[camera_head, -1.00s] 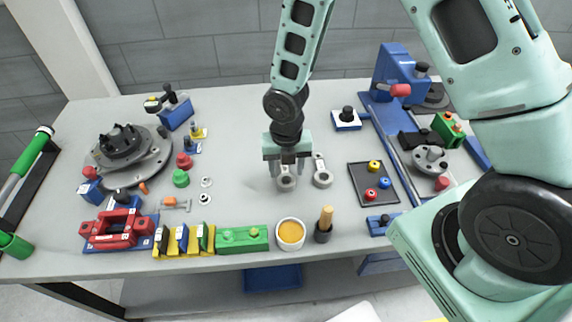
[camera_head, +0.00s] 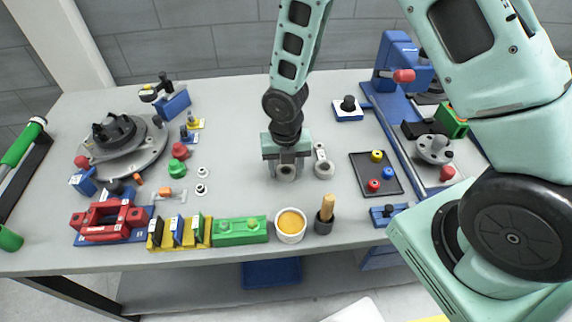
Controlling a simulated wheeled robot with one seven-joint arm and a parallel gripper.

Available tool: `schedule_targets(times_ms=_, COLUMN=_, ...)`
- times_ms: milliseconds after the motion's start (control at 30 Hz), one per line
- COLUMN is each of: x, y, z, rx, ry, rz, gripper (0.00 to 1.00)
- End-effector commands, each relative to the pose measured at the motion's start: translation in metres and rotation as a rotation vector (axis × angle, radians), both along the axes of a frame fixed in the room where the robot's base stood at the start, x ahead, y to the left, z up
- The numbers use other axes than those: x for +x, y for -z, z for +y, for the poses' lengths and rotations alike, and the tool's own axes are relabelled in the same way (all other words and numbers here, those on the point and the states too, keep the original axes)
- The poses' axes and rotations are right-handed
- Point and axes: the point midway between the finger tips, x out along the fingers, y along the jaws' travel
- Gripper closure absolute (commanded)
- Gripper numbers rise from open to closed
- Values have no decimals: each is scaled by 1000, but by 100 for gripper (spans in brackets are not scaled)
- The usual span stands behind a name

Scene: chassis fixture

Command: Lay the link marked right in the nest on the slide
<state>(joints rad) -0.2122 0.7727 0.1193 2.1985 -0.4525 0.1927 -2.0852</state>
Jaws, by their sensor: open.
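Two small grey links with ring ends lie on the bench near its middle. The left link (camera_head: 287,172) is directly under my gripper (camera_head: 286,168) and mostly hidden by it. The right link (camera_head: 323,168) lies just to the right, clear of the fingers. Their markings are too small to read. My gripper points down with its fingers open, low over the left link. At the right, a blue slide rail (camera_head: 391,138) carries a grey round fixture (camera_head: 434,150); I cannot make out the nest clearly.
A dark tray (camera_head: 362,157) with coloured knobs stands between the links and the rail. Along the front are a red clamp (camera_head: 108,220), a green block (camera_head: 240,230), a bowl (camera_head: 290,225) and a brush pot (camera_head: 324,223). The bench behind my gripper is clear.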

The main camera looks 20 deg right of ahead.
Motion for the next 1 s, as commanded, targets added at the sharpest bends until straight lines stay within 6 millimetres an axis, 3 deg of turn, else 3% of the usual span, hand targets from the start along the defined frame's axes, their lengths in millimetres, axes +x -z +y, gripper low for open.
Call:
schedule_targets(times_ms=167, x=0, y=0, z=0, rx=0, ry=0, rz=0, gripper=48)
schedule_targets(times_ms=267, x=0, y=0, z=0, rx=0, ry=0, rz=0, gripper=75)
schedule_targets(times_ms=1000, x=0, y=-21, z=0, rx=0, ry=0, rz=0, gripper=75)
